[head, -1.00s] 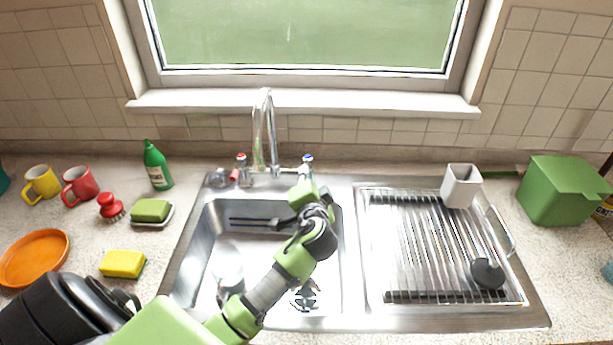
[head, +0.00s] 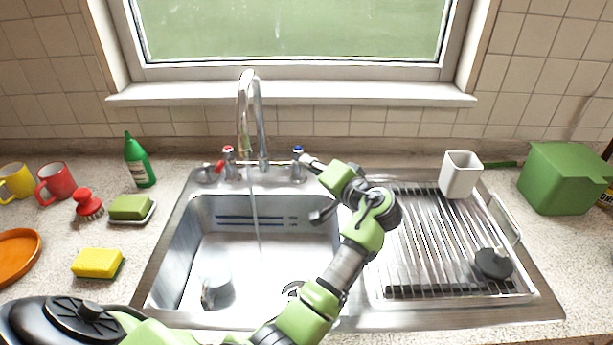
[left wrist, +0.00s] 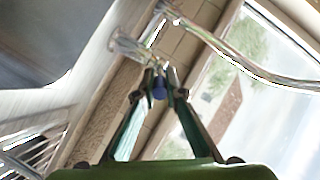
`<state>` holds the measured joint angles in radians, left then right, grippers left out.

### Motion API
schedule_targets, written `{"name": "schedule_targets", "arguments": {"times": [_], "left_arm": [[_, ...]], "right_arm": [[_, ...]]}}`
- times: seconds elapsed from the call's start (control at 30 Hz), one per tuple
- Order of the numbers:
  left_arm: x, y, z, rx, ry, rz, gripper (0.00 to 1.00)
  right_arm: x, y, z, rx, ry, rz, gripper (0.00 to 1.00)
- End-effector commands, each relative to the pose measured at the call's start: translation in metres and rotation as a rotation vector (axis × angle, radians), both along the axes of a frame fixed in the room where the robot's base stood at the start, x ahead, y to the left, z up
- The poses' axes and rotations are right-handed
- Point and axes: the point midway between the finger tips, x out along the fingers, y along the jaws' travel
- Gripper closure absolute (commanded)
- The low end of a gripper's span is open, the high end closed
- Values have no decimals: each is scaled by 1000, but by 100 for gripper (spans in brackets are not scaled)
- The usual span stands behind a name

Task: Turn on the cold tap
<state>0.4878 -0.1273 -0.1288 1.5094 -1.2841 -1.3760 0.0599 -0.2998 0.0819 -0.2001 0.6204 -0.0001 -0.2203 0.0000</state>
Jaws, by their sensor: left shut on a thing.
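The cold tap (head: 298,165), with a blue mark on top, stands right of the tall chrome spout (head: 246,115). The hot tap (head: 229,165), with a red mark and red lever, stands left of it. My left gripper (head: 307,160) reaches the cold tap from the right and is shut on its handle. In the left wrist view the fingertips close around the blue part (left wrist: 159,88). A thin stream of water (head: 256,222) runs from the spout into the sink basin (head: 205,245). My right gripper is not in view.
A green bottle (head: 139,163), soap (head: 130,207) and sponge (head: 98,263) stand left of the sink. A glass (head: 213,290) lies in the basin.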

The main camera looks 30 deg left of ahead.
Motion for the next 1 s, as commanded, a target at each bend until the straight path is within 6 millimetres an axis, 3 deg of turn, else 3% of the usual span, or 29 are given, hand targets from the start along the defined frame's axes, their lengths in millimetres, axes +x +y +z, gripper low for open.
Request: {"name": "schedule_targets", "arguments": {"times": [0.03, 0.2, 0.73, 0.8, 1.0], "left_arm": [[1, -1, -4, -3, 0, 24, 100], [2, -1, -3, -1, 1, 80, 100], [2, -1, -1, -2, 3, 107, 100], [2, -1, -1, -2, 2, 106, 74], [1, -1, -1, -1, 1, 107, 72]], "right_arm": [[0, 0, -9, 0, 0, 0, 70], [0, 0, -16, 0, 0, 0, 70], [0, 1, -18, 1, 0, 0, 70], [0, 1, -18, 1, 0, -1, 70], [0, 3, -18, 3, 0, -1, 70]]}}
